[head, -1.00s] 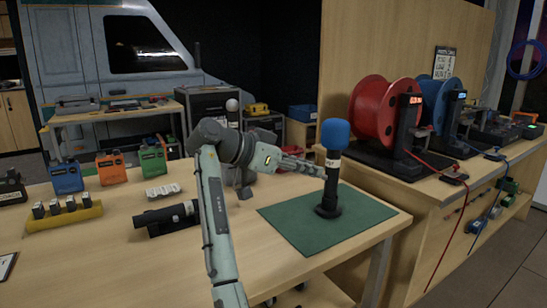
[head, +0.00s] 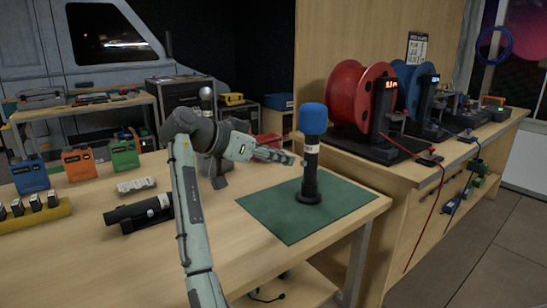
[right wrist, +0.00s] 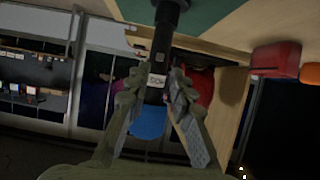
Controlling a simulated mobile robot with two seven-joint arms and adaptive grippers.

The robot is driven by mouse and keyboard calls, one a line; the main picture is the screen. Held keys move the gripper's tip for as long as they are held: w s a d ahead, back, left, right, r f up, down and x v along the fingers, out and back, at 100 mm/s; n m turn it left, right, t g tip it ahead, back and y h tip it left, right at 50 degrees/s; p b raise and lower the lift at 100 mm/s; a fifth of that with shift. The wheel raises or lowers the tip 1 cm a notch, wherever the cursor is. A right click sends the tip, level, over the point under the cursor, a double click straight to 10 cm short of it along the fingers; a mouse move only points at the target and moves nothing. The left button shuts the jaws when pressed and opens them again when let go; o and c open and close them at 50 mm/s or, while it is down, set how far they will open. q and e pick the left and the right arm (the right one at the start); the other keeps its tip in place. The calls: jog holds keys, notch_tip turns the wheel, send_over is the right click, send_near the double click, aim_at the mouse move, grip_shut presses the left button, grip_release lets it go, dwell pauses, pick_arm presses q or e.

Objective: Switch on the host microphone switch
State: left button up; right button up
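The host microphone (head: 311,155) stands upright on a green mat (head: 268,215). It has a blue foam head, a black body and a black round base. In the right wrist view the microphone (right wrist: 161,45) shows upside down, with a small pale label on its body. My right gripper (head: 301,161) is at the microphone's left side, level with the body. In the right wrist view its two fingers (right wrist: 157,82) are spread, one on each side of the body. Contact is hard to tell. The switch itself is not clear. My left gripper is out of view.
A black device (head: 138,214) lies on the table left of my arm. Orange (head: 78,163), blue and green boxes stand further left. Cable reels, one red (head: 352,92), stand on the right bench. The mat's front part is clear.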

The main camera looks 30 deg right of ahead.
aim_at(302, 162)
jog(key=b+x, duration=0.1)
jog(key=x, duration=0.1)
jog(key=shift+d+f, duration=0.15)
jog(key=shift+d, duration=0.4)
jog(key=shift+x, duration=1.25)
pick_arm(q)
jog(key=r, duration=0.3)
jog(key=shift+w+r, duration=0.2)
pick_arm(e)
jog(key=shift+f, duration=0.1)
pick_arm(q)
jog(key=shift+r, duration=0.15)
pick_arm(e)
jog(key=shift+d, duration=0.1)
